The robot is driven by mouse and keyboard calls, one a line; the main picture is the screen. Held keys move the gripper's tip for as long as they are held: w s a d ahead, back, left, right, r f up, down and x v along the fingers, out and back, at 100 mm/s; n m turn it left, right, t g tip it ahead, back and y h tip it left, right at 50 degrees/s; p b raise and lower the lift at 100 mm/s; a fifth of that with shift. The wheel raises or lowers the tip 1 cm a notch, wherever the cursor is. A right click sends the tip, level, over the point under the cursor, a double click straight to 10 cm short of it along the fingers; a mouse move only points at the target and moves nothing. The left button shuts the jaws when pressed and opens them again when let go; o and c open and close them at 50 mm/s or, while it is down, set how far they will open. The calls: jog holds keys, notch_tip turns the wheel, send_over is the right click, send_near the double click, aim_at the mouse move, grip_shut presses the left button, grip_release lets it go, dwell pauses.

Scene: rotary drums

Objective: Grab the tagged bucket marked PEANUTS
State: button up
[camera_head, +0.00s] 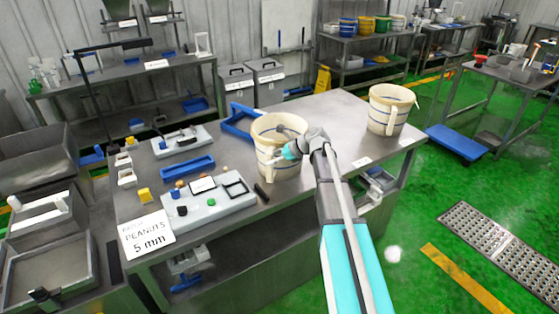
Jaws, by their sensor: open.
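A cream bucket (277,165) stands upright on the metal table, its handle hanging at the front. A second cream bucket (387,112) stands farther right near the table's back right corner. No PEANUTS mark is readable on either bucket. A white card (147,236) reading PEANUTS 5 mm is at the table's front left corner. My gripper (284,152) is open, at the right front of the nearer bucket and overlapping its upper part in the picture. The fingertips are small and partly merged with the bucket, so I cannot tell whether they touch it.
On the metal table (330,128), a grey tray with coloured knobs (208,203), blue trays (187,168) and small parts lie left of the nearer bucket. Bare tabletop separates the two buckets. A blue platform (456,141) is on the green floor at right.

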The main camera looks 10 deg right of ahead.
jog(key=shift+b+x, duration=0.3)
jog(key=shift+x, duration=0.65)
grip_shut()
